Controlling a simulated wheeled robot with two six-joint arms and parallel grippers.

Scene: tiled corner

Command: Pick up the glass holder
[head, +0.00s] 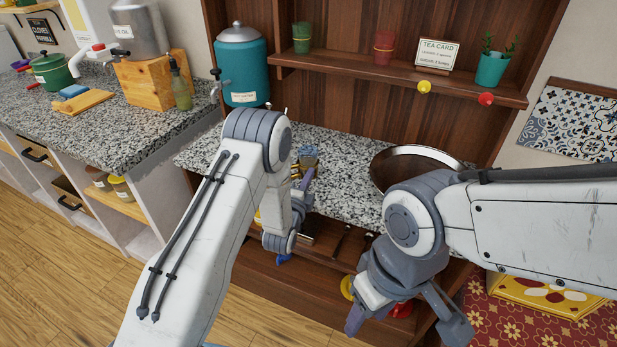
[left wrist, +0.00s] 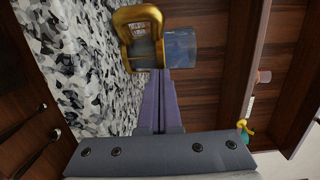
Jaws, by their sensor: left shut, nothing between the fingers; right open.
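The glass holder (left wrist: 139,18) shows in the left wrist view as a gold, handle-like loop with a greyish part inside it. A translucent blue glass (left wrist: 181,48) sits against it. In the head view a small gold-brown part of it (head: 309,151) shows on the granite counter, largely hidden by my left gripper. My left gripper (head: 307,174) is shut and empty. Its purple fingers (left wrist: 157,73) are together, with the tips right at the holder; I cannot tell whether they touch. My right gripper (head: 405,322) is open and empty, low in front of the counter.
A round brown tray or basin (head: 415,150) stands on the counter at right. A teal dispenser (head: 243,68) stands at back left. A shelf (head: 345,68) above holds cups, a sign and a plant pot. Counter between gripper and basin is clear.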

